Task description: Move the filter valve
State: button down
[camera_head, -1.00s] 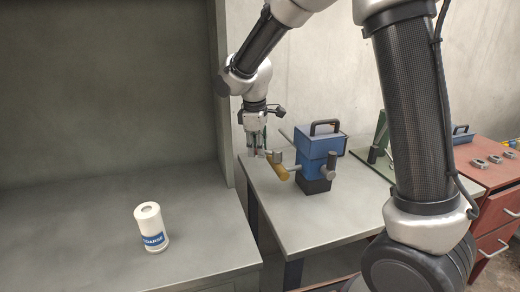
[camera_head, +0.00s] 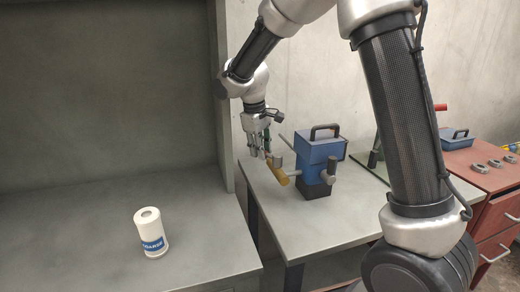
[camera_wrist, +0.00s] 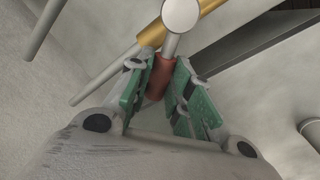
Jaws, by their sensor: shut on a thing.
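In the head view my gripper (camera_head: 260,153) points down at the valve's left end; the grip itself is hidden there.
A white labelled canister (camera_head: 151,233) stands on the nearer left bench. A grey panel (camera_head: 226,110) rises between the two benches. A red drawer cabinet (camera_head: 480,180) with grey parts and a blue box is at the right. The bench front before the valve is clear.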

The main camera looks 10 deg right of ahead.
jog(key=c, duration=1.3)
grip_release()
jog(key=shift+r, duration=0.15)
notch_tip(320, 180, up, 12)
jog(key=s+a, duration=0.1)
jog(key=shift+s+a+f, duration=0.25)
jog(key=shift+a, duration=0.15)
